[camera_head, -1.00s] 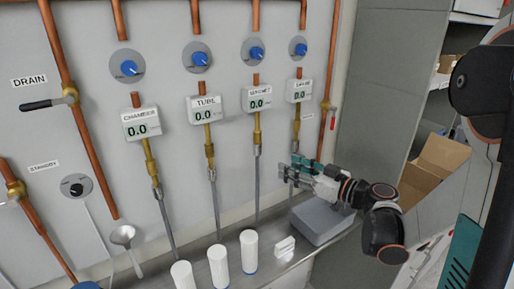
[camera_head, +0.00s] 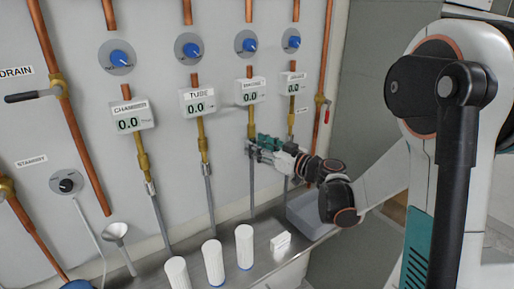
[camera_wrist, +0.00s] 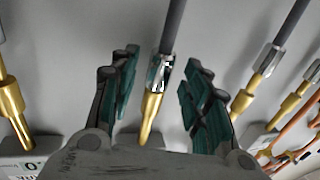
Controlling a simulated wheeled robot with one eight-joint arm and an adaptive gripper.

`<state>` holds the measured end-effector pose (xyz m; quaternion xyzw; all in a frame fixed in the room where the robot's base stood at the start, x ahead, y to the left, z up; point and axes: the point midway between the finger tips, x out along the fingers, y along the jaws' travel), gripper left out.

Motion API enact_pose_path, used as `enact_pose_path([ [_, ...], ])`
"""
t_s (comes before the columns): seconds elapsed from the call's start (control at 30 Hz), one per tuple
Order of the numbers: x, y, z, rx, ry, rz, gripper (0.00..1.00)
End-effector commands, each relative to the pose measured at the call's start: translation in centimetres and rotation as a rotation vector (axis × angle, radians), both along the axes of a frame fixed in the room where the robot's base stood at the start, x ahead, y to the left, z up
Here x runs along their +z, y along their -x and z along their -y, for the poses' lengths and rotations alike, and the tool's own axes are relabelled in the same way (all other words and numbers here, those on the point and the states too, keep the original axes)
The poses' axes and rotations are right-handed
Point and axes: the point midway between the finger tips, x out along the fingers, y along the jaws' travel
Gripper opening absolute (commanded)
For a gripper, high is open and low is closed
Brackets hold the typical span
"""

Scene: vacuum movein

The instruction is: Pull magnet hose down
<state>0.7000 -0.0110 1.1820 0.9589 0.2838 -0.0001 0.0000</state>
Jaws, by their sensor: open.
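The magnet hose (camera_head: 252,185) is a grey line hanging from a brass fitting below the third gauge box (camera_head: 250,92), whose label is too blurred to read clearly. My gripper (camera_head: 251,144) is at the top of this hose, by the fitting. In the wrist view, my gripper (camera_wrist: 160,75) is open, with one green finger on each side of the hose's silver end piece and brass fitting (camera_wrist: 151,112). Gaps show on both sides. The grey hose (camera_wrist: 173,28) runs up out of that view. Depth between fingers and hose is hard to judge.
Chamber (camera_head: 132,116) and tube (camera_head: 197,102) gauges with their hoses are left; a fourth gauge (camera_head: 293,84) is right, its hose partly behind my gripper. White cylinders (camera_head: 214,262), a small white block (camera_head: 281,240) and a grey box (camera_head: 308,213) stand on the shelf below.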

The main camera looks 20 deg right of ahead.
Motion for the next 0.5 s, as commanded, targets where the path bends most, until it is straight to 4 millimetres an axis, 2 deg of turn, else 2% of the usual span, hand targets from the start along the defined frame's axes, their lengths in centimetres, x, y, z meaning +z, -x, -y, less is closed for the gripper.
enact_pose_path([
  [0.4,0.01,-0.66,-0.44,0.000,0.000,0.000,0.43],
  [0.5,0.01,-0.65,-0.43,0.000,0.000,0.000,0.21],
])
